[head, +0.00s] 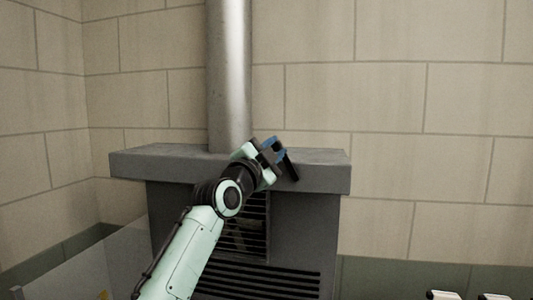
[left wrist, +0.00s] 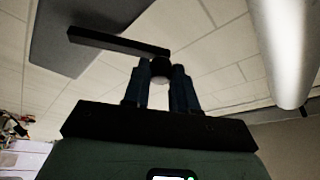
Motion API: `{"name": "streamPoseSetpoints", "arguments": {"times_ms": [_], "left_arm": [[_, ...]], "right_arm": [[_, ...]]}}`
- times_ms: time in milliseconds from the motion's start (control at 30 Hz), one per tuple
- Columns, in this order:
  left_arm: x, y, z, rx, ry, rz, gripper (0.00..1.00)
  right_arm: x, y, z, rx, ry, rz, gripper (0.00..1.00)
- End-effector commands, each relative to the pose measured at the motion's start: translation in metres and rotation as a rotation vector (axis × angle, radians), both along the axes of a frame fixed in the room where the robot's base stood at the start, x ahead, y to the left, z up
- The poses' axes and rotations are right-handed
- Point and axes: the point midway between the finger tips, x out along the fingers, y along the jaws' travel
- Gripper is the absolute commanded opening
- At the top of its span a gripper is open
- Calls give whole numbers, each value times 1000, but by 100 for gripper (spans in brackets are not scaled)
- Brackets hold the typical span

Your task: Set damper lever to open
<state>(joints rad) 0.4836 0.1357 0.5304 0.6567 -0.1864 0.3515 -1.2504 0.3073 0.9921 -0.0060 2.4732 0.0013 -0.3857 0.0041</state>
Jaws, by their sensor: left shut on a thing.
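The damper lever (head: 291,168) is a dark bar near the right part of the grey stove top, just beyond my gripper in the head view. My left gripper (head: 272,148) has blue fingers and is at the lever's upper end. In the left wrist view, the lever (left wrist: 115,42) is a black bar slanting up to the left from a round dark piece between the fingers. My left gripper (left wrist: 160,82) is shut on that piece. The lever's mount is hard to make out, and no open or closed marking is readable.
A metal flue pipe (head: 229,75) rises from the stove top (head: 150,160), left of my gripper; it also shows in the left wrist view (left wrist: 285,50). The stove front has dark slatted grilles (head: 255,278). A block wall (head: 440,90) stands behind. Small white objects (head: 442,295) show at the lower right.

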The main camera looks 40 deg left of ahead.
Motion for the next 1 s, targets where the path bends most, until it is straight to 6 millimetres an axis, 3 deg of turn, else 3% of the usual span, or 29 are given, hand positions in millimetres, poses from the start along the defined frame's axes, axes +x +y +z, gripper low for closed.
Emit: {"name": "streamPoseSetpoints", "arguments": {"times_ms": [100, 400, 1000], "left_arm": [[3, -8, 12, 90, 42, 0, 0], [11, -21, 18, 272, 141, 2, 0], [13, -27, 18, 378, 197, 4, 0]], "right_arm": [[11, 0, 13, 0, -13, 0, 43], [29, 0, 30, 0, -33, 0, 43], [39, 0, 38, 0, -44, 0, 43]]}}
